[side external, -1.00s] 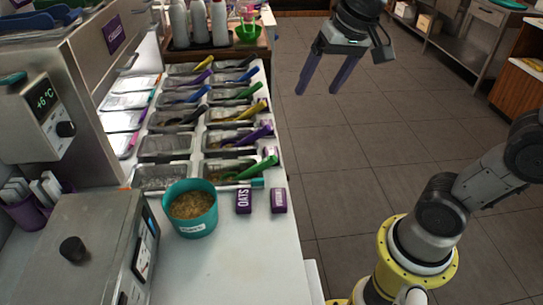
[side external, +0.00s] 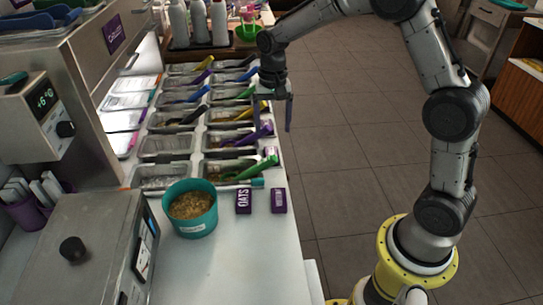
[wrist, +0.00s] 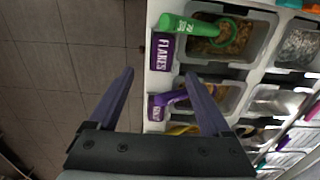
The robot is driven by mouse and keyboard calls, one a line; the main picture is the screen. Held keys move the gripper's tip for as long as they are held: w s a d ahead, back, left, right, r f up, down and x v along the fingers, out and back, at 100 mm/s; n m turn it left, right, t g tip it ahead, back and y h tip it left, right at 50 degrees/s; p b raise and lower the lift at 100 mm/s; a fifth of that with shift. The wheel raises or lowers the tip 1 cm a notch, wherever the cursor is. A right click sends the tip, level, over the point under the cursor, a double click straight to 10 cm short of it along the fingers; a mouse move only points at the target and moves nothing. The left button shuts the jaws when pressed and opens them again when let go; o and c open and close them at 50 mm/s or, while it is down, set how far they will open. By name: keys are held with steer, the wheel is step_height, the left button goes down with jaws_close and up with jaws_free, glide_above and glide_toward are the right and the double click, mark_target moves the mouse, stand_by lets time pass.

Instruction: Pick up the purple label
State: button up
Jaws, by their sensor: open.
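Several purple labels are in view. One reading OATS (side external: 243,201) lies on the counter beside the teal tub, with another purple label (side external: 279,200) to its right. In the wrist view a FLAKES label (wrist: 162,52) stands on the counter edge by a green-handled scoop, and another purple label (wrist: 157,106) is by a purple-handled scoop. My gripper (side external: 272,112) is open and empty, pointing down above the counter's right edge. In the wrist view its fingers (wrist: 160,75) are spread, with the lower label showing between them. Which label the task means cannot be told.
A teal tub of oats (side external: 190,211) stands at the front of the counter (side external: 225,265). Two rows of metal trays with coloured scoops run behind it; handles stick out towards the edge. A scale (side external: 80,245) is at front left. The floor right of the counter is clear.

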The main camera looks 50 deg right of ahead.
mark_target(272, 149)
steer(key=shift+a+f, duration=0.2)
steer(key=shift+f, duration=4.1)
jaws_close()
